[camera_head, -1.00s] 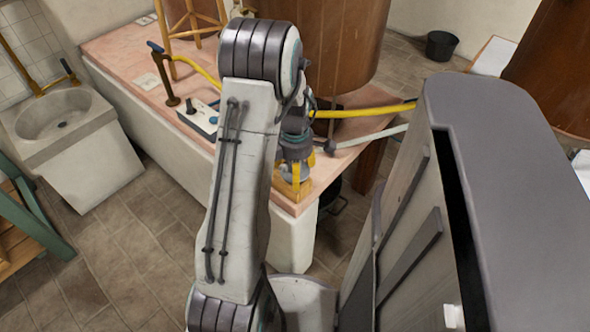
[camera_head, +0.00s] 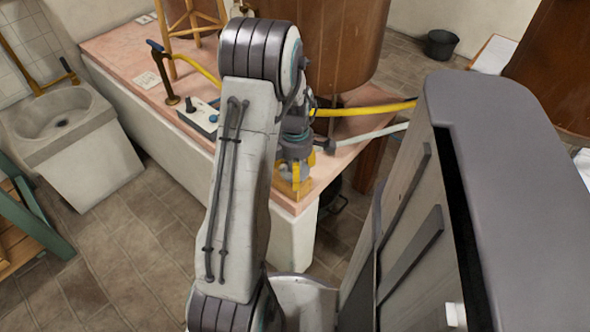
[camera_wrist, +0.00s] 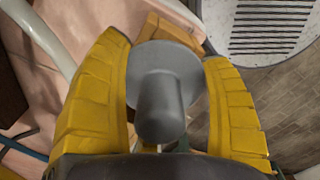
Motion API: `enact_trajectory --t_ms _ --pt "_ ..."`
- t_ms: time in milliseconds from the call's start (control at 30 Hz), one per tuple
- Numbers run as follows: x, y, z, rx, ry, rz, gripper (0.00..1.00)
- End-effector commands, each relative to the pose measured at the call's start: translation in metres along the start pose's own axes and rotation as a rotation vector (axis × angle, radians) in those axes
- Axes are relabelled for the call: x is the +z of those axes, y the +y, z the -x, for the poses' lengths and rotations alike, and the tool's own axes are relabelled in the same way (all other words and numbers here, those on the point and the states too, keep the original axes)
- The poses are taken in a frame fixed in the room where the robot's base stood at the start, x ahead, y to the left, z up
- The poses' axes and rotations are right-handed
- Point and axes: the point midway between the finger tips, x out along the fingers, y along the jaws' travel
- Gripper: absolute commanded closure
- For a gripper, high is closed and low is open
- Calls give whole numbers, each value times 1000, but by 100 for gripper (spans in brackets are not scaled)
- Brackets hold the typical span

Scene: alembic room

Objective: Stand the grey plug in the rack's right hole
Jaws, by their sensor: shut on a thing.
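The grey plug (camera_wrist: 163,85) has a wide round flange and a narrower rounded stem. In the wrist view it sits between the yellow fingers of my gripper (camera_wrist: 165,58), which are shut on it. A tan wooden block, seemingly the rack (camera_wrist: 174,31), shows just beyond the flange. The plug and fingers hide most of it, and I cannot see its holes or tell whether the plug touches it. In the head view my gripper (camera_head: 297,170) is at the near corner of the pink tabletop, over the wooden block (camera_head: 291,190). The plug cannot be made out there.
The pink tabletop (camera_head: 130,58) holds a switch box (camera_head: 200,117) and a large copper vessel (camera_head: 343,45). A yellow hose (camera_head: 365,111) and a pale pipe (camera_head: 372,135) run close behind my gripper. The table's near corner edge is close by.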

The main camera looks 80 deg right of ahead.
Motion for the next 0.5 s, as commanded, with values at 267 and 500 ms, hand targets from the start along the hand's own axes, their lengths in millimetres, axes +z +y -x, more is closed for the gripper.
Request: enact_trajectory --t_ms 267,500 --pt "0 0 -4 0 0 0 59" --pt "0 0 -6 0 0 0 59"
